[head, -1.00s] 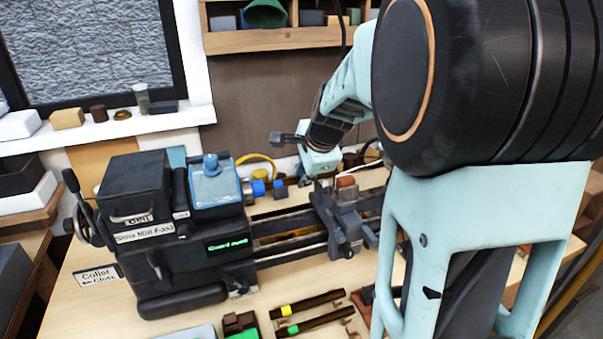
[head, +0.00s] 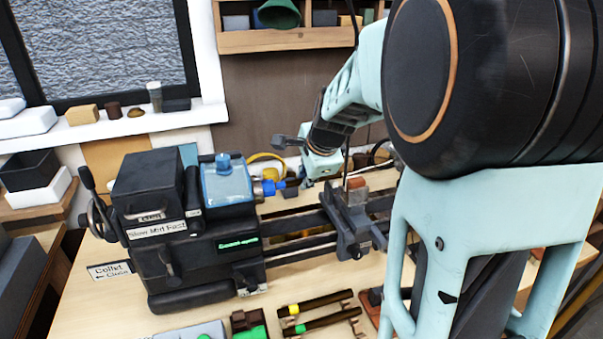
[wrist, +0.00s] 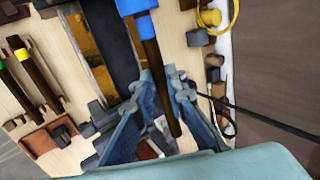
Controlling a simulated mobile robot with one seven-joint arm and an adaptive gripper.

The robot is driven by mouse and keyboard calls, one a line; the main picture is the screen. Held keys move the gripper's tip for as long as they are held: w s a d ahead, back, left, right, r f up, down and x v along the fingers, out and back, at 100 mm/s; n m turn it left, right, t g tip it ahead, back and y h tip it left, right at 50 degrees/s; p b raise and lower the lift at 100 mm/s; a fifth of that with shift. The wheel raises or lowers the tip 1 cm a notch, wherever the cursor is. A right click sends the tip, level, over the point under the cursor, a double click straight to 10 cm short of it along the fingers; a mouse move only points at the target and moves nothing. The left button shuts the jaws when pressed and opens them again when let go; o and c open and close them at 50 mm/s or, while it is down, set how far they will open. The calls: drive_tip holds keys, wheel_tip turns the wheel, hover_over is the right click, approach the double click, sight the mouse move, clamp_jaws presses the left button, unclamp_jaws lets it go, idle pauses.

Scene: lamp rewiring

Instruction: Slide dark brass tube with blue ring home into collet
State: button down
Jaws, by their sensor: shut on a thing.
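The dark brass tube (wrist: 155,65) passes between the fingers of my gripper (wrist: 166,90) in the wrist view. The fingers are shut on it. Its blue ring (wrist: 145,27) is close to the bright blue nose at the collet (wrist: 130,5) at the top edge. In the head view the blue ring (head: 281,185) sits just right of the collet nose (head: 268,188) on the lathe, roughly in line with it. My wrist (head: 321,163) is right of the ring and hides most of the tube. How deep the tube's end sits in the collet is hidden.
The black lathe headstock (head: 205,240) with a blue guard (head: 228,185) stands left. The carriage (head: 352,215) is below my wrist. Tubes with yellow (head: 318,303) and green (head: 325,320) rings lie on a rack in front. A yellow hose (head: 265,157) curves behind the collet.

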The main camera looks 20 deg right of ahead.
drive_tip(key=shift+a, duration=0.1)
drive_tip(key=c, duration=1.8)
unclamp_jaws()
drive_tip(key=shift+c, duration=0.2)
